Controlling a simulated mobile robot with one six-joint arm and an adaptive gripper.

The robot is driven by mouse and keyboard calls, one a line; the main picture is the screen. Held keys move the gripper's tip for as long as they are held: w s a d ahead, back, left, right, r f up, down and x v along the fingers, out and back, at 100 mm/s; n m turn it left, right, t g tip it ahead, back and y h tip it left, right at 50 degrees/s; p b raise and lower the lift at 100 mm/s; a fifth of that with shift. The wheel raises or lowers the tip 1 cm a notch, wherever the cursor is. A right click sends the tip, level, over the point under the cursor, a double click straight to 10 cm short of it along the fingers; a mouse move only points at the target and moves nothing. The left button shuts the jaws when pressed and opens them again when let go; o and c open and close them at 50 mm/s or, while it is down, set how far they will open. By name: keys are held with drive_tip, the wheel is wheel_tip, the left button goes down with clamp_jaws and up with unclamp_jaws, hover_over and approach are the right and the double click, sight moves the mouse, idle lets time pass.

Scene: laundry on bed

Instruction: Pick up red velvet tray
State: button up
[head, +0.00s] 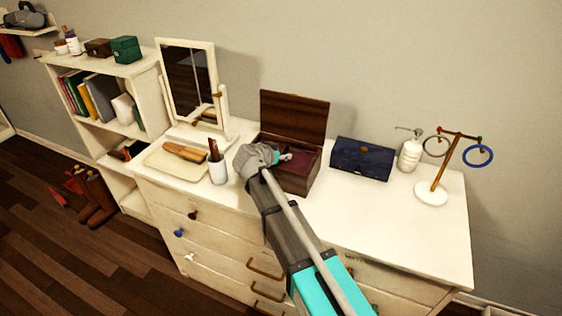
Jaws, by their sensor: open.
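An open dark wooden box (300,184) stands on the white dresser with its lid (294,117) raised at the back. A dark red lining or tray (311,160), which looks like the red velvet tray, shows inside the box. My arm reaches in from the lower right of the head view. My gripper (286,157) is at the left part of the box opening, over or just inside it; I cannot tell which. It is open, and I see nothing held in it. The gripper and arm hide the left part of the box and of the red inside.
A white cup (218,171) with brushes and a cream tray (163,163) are left of the box, before a mirror (189,80). A navy case (362,158), a pump bottle (410,152) and a ring stand (432,190) are to the right. The dresser's front right (390,225) is clear.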

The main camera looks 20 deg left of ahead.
idle(0.4)
clamp_jaws()
